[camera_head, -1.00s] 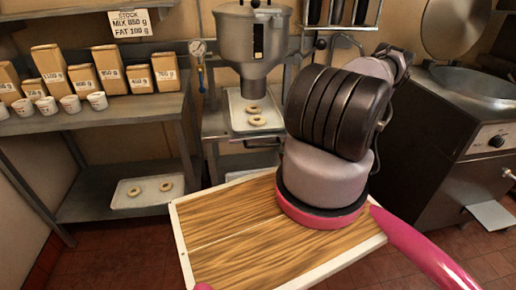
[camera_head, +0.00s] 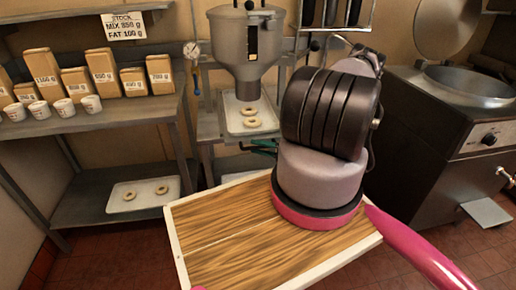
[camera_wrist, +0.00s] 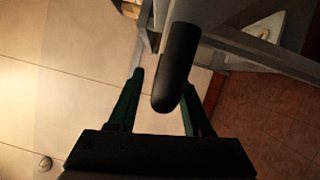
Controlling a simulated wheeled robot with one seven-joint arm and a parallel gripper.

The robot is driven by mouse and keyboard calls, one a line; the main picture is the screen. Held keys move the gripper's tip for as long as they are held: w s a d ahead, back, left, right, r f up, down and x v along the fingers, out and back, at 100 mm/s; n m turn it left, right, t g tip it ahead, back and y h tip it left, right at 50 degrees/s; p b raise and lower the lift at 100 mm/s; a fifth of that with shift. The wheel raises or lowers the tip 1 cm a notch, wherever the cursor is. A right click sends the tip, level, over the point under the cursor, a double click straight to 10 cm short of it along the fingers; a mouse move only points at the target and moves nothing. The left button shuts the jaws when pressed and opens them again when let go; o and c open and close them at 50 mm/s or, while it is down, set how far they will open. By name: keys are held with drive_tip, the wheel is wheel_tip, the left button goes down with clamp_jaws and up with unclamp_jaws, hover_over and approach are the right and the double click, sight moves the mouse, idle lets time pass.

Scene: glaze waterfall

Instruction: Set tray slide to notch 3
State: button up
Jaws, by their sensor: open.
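The tray (camera_head: 236,127) sits under the grey hopper, holding two pale rings. The slide's notch marks cannot be read. My gripper (camera_head: 265,146) shows as small teal fingers just below the tray's front, partly hidden behind my arm. In the wrist view my gripper (camera_wrist: 162,82) is open, with one finger on each side of a dark rounded handle (camera_wrist: 180,65). The handle appears between the fingers; I cannot tell whether either touches it. It seems to belong to the slide.
The grey hopper (camera_head: 248,50) stands above the tray. A shelf at left bears paper bags (camera_head: 103,70) and white cups (camera_head: 91,103); a lower tray (camera_head: 120,207) holds two rings. A fryer (camera_head: 455,125) stands at right.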

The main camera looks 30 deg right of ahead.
drive_tip(key=shift+c, duration=0.3)
clamp_jaws()
drive_tip(key=shift+s, duration=0.1)
idle(1.0)
